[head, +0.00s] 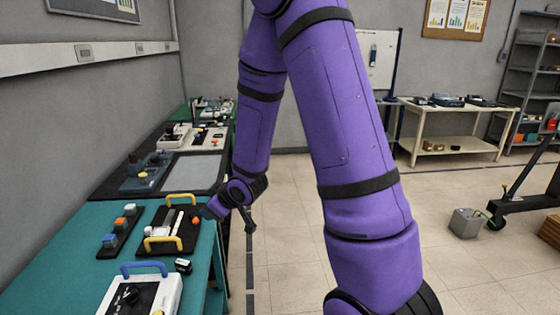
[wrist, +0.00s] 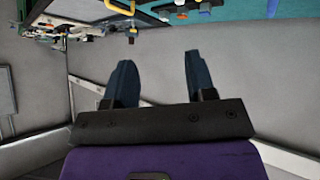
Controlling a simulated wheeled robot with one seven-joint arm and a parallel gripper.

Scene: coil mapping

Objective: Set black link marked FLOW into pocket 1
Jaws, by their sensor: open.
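A small black block with a white face (head: 183,265), perhaps the FLOW link, lies on the teal table near its right edge; its marking is too small to read. A black tray with two yellow handles (head: 149,248) sits behind it, holding a white strip and small parts. I cannot make out pocket 1 or any pocket number. My gripper (wrist: 159,62) is open in the wrist view, with nothing between its two dark blue fingers. In the head view my wrist hangs by the table's right edge, right of the tray and apart from the black block.
On the teal table (head: 60,250) stand a white box with a blue handle (head: 140,296) and a dark rack of coloured blocks (head: 119,231). A dark bench with devices (head: 190,172) lies beyond. A wall stands left; open floor (head: 280,255) lies right.

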